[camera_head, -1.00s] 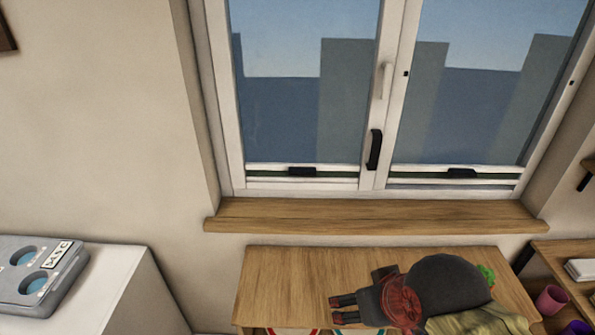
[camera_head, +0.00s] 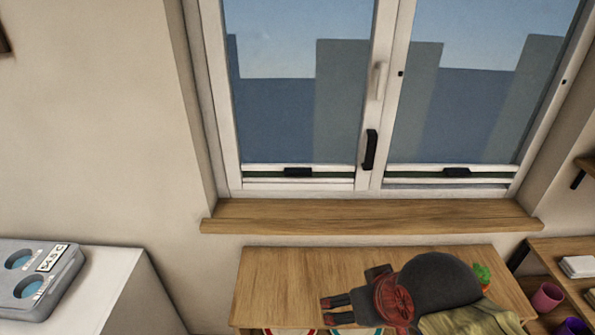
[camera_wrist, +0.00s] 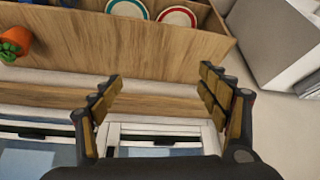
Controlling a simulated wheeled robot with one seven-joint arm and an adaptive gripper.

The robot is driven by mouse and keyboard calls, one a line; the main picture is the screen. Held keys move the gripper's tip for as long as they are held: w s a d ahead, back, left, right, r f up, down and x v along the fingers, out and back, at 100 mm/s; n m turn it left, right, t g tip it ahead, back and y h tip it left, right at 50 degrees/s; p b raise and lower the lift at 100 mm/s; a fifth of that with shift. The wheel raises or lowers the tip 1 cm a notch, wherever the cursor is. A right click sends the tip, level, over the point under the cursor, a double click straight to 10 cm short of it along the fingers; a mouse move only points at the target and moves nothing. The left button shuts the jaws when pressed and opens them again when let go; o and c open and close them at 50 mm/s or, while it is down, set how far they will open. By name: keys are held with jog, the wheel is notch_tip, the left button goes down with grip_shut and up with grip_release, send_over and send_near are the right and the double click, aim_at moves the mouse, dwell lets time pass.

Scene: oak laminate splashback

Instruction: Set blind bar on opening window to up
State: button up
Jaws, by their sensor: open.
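The window has two panes, each with a low horizontal blind bar along its bottom. The left blind bar (camera_head: 335,174) has a black grip (camera_head: 298,172); the right blind bar (camera_head: 420,175) has a similar grip (camera_head: 456,172). Both bars sit near the bottom frame. A pale handle (camera_head: 379,80) and a black upright handle (camera_head: 370,149) are on the middle frame. My gripper (camera_head: 324,309) is below the sill, over the wooden top, apart from the window. In the wrist view my gripper (camera_wrist: 160,90) is open and empty, with a blind bar (camera_wrist: 185,130) beyond it.
A wooden sill (camera_head: 370,215) juts out below the window. A wooden unit (camera_head: 275,280) stands below it, with plates (camera_wrist: 178,17) and an orange pot (camera_wrist: 14,42) in the wrist view. A white cabinet (camera_head: 120,285) bears a grey device (camera_head: 35,280) at left. Shelves (camera_head: 565,258) stand at right.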

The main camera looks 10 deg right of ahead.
jog(key=shift+o, duration=0.2)
jog(key=shift+o, duration=0.5)
jog(key=shift+w, duration=0.15)
jog(key=shift+o, duration=0.7)
jog(key=w+a+r+t+y, duration=0.1)
jog(key=w+a+t, duration=0.2)
jog(key=w, duration=1.1)
jog(key=shift+w+a+r+p, duration=0.2)
jog(key=shift+w+a+p, duration=0.1)
jog(key=shift+w, duration=0.05)
jog(key=m+t+h, duration=0.2)
jog(key=t, duration=0.4)
send_near(298, 173)
jog(key=a, duration=0.3)
jog(key=w+d+f+t+h, duration=0.1)
jog(key=w, duration=0.1)
jog(key=w+d+f+t+h+p, duration=0.1)
jog(key=f+h, duration=0.1)
jog(key=shift+w+d+f+m+t, duration=0.1)
jog(key=shift+w+d+m+t, duration=0.05)
jog(key=shift+w+m+t, duration=0.25)
jog(key=shift+b+x, duration=0.6)
jog(key=shift+x, duration=2.95)
jog(key=shift+c, duration=0.2)
